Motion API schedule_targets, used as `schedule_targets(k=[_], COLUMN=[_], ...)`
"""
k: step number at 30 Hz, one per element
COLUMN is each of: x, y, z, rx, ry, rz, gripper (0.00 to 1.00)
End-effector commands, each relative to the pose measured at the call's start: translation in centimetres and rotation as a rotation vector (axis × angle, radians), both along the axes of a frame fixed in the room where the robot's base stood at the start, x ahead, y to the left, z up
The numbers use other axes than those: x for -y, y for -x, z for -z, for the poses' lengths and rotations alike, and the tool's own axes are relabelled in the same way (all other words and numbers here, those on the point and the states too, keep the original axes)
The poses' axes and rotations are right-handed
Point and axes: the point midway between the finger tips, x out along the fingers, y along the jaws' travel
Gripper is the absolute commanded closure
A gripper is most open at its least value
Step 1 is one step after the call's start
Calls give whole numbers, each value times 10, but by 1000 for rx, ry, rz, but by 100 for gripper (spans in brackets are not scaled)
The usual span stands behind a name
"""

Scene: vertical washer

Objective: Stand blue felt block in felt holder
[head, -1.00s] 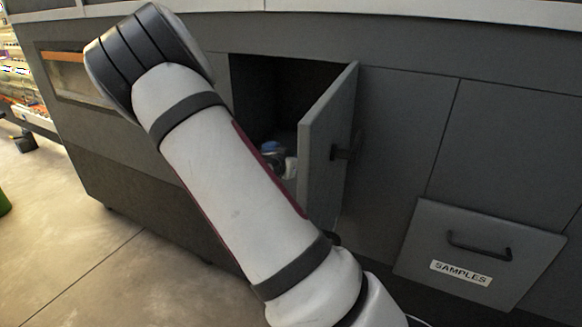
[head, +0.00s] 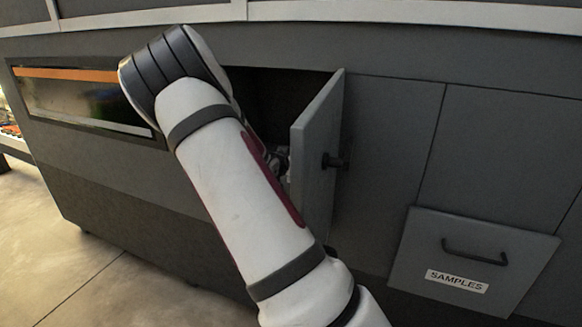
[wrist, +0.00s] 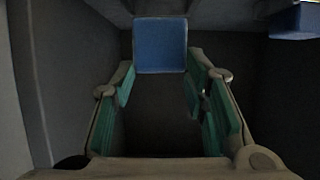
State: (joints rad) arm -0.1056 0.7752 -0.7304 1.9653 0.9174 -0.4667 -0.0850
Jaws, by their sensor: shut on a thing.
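The blue felt block (wrist: 160,46) shows in the wrist view as a square blue face at the fingertips. My gripper (wrist: 162,72) is shut on it, with a green-padded finger on each side. Another blue piece (wrist: 296,20) is at the top right of the wrist view; I cannot tell what it is. I cannot make out the felt holder in either view. In the head view my arm hides the block and most of the gripper.
In the head view a dark compartment (head: 270,95) stands open, with its grey door (head: 318,150) swung out to the right of my arm. A SAMPLES drawer (head: 470,255) is at lower right. Dark walls (wrist: 270,110) surround my gripper in the wrist view.

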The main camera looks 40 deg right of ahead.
Motion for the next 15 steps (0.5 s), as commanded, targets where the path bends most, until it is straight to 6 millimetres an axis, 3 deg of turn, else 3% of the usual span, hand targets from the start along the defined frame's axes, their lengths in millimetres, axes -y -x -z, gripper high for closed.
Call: schedule_targets(k=[8, 15], x=[24, 22], y=[-10, -9], z=[2, 25], rx=[0, -2], ry=[1, 0], rz=[1, 0], gripper=[83, 83])
